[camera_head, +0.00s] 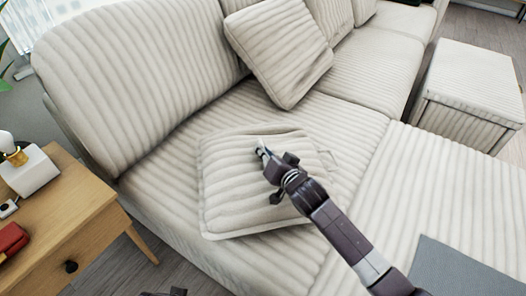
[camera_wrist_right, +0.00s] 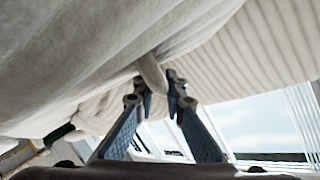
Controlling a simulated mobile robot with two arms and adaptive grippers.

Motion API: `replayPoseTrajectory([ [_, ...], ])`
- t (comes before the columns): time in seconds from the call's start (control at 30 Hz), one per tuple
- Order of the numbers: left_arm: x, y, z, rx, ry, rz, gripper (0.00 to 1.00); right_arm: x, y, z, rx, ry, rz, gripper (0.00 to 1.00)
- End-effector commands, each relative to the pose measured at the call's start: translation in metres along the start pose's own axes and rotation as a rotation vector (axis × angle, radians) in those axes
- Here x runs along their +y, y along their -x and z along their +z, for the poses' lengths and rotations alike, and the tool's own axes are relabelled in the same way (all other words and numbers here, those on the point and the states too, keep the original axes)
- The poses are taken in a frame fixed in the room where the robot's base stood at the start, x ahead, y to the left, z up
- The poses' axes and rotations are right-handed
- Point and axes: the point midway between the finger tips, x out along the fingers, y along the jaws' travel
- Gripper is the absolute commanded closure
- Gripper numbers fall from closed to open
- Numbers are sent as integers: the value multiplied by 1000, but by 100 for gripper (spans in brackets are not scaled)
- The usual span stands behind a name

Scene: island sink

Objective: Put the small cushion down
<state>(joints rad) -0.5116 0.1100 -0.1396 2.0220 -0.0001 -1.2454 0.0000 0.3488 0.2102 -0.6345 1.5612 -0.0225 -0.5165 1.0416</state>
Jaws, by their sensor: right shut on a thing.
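The small cushion (camera_head: 228,195), pale and ribbed, is flat over the near sofa seat in the head view. Whether it rests fully on the seat or hangs slightly above it is hard to tell. My right gripper (camera_head: 265,155) is at its upper right part. In the right wrist view, my right gripper (camera_wrist_right: 158,84) is shut on a pinched fold of the cushion (camera_wrist_right: 90,60), whose cloth fills the upper left. A dark tip at the bottom edge of the head view seems to be my left gripper (camera_head: 172,292), mostly out of frame.
The sofa (camera_head: 368,135) has a larger cushion (camera_head: 278,48) leaning on its backrest. A wooden side table (camera_head: 75,215) with a lamp and a red item stands at left. A ribbed ottoman (camera_head: 470,80) is at upper right.

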Motion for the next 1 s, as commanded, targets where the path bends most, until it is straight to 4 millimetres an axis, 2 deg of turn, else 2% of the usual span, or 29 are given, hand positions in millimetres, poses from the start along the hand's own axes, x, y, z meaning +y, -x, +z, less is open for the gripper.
replayPoseTrajectory([
  [0.1, 0, 0, 0, 0, 0, 0, 60, 0, 0, 0, 1, 0, -2, 100],
  [0.13, 0, 1, 0, 1, 0, 0, 60, 0, 0, 1, -1, 0, 0, 86],
  [0.27, 0, 1, 0, 1, 0, 0, 60, 0, 0, 1, -1, 0, 0, 72],
  [0.57, 0, 1, -1, 2, 0, 0, 60, 0, 0, 0, -1, 0, 1, 72],
  [0.67, 0, 2, -2, 6, 0, 1, 60, 0, 6, 0, -2, 0, 2, 72],
  [0.87, 1, -26, 11, -18, -3, 2, 60, 0, 35, 0, -2, -1, 2, 72],
  [1.0, 2, -45, 23, -30, -5, 4, 60, -1, 64, -1, -2, 0, 1, 72],
])
